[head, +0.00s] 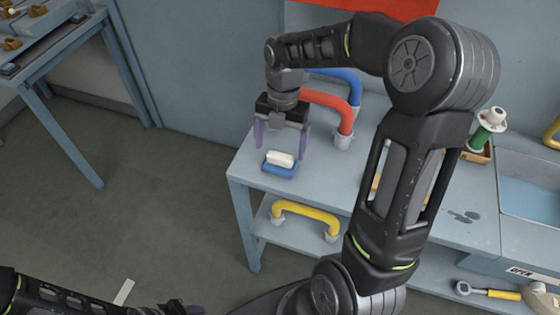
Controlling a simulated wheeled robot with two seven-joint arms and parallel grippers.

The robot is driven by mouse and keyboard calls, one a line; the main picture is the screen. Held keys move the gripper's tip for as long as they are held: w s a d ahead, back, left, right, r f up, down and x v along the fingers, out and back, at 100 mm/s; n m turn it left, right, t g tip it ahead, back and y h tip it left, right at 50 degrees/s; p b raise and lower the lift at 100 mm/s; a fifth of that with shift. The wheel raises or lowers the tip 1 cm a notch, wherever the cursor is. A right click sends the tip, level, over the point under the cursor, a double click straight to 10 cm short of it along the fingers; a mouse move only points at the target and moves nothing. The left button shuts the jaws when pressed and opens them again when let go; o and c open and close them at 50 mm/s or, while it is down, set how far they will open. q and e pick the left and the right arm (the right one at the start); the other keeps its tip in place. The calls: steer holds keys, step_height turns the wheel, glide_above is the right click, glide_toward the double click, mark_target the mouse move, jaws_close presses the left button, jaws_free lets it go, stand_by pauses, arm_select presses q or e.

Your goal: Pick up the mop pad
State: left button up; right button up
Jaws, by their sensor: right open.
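The thing that looks like the mop pad (281,160) is a small white block on a blue base. It lies near the left front corner of the blue-grey bench top (322,178). My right gripper (281,142) points down over it, open, with one purple finger on its left and one on its right. The fingertips look slightly above or behind the pad; exact contact cannot be told. My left gripper (182,308) shows only partly at the bottom edge, low and away from the bench. Its jaws cannot be made out.
Red (328,108) and blue (352,84) curved pipes stand just behind my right gripper. A yellow pipe (306,212) lies on the lower shelf. A green-and-white item (487,130) stands at right by a blue basin (530,190). Another table (50,60) is at far left.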

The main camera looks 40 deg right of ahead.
mark_target(280, 155)
steer(key=shift+s+a+f+p, duration=0.1)
steer(key=shift+f+p, duration=0.05)
steer(key=shift+f, duration=0.85)
steer(key=shift+s+a+f+p, duration=0.1)
steer(key=shift+f+p, duration=0.05)
steer(key=shift+f, duration=0.8)
steer(key=shift+c, duration=0.2)
steer(key=c, duration=1.4)
step_height(280, 155, up, 10)
steer(key=shift+r+b, duration=0.1)
steer(key=shift+b, duration=0.55)
